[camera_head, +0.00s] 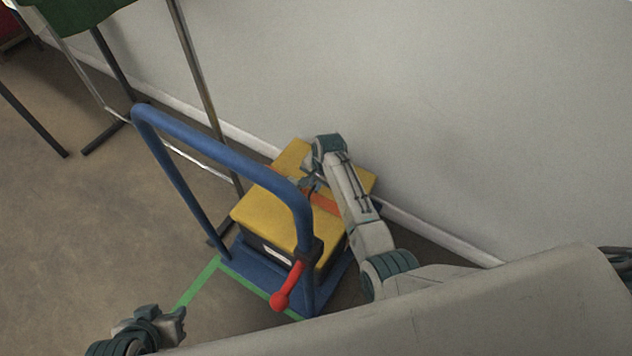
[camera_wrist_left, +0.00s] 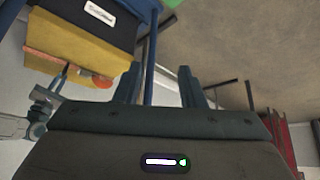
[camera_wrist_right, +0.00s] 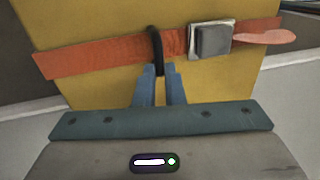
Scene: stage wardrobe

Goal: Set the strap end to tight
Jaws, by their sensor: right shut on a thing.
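An orange strap (camera_wrist_right: 100,54) runs across the yellow lid of a case (camera_head: 262,215). In the right wrist view it passes through a grey buckle (camera_wrist_right: 209,41). The strap end (camera_wrist_right: 265,37), a paler orange tongue, sticks out to the right of the buckle. My right gripper (camera_wrist_right: 160,72) is shut on a black loop (camera_wrist_right: 156,48) that crosses the strap left of the buckle. In the head view, the right gripper (camera_head: 309,182) is over the lid, and the arm partly hides the strap. My left gripper (camera_head: 178,318) is open and empty, low at the left, away from the case.
The case stands on a blue trolley (camera_head: 240,262) with a tall blue handle (camera_head: 215,150) and a red lever (camera_head: 285,290). Green tape (camera_head: 198,285) marks the floor. A metal rack (camera_head: 200,80) stands behind left. A pale wall (camera_head: 450,110) is close behind the trolley.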

